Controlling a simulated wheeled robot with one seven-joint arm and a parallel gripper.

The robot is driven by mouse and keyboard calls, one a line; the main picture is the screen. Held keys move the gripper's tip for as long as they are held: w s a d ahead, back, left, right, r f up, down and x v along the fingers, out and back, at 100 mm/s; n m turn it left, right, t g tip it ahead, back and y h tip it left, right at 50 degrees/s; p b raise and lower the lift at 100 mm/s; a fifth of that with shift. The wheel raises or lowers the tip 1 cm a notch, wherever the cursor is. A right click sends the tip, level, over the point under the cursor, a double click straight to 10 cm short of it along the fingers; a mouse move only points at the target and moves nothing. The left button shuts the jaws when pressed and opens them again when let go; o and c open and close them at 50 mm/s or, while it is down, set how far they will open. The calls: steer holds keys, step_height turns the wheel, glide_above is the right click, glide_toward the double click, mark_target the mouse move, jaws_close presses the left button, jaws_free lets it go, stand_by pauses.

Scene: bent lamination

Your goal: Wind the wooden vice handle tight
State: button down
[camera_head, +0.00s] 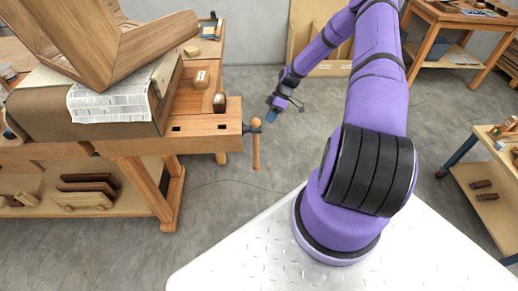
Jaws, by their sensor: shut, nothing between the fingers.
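The wooden vice handle (256,150) hangs close to upright from a dark metal screw head (252,125) at the right end of the workbench (205,140). The vice jaw (232,120) is a wooden block at the bench end. My gripper (271,116) is shut and empty, a little up and to the right of the handle in the picture. It does not appear to touch the handle, though depth is hard to judge. The fingertips are small and dark here.
A large bent wood lamination (150,50) rests on a brown form (40,110) with newspaper (110,103) on the bench. Small blocks (219,102) sit near the vice. A shelf cart (485,185) stands right. Concrete floor (225,200) is clear between bench and base.

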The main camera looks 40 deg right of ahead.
steer(key=s+a+r+x, duration=0.1)
steer(key=s+x, duration=0.1)
steer(key=x, duration=1.1)
steer(key=shift+s+a, duration=0.25)
steer(key=shift+s, duration=0.05)
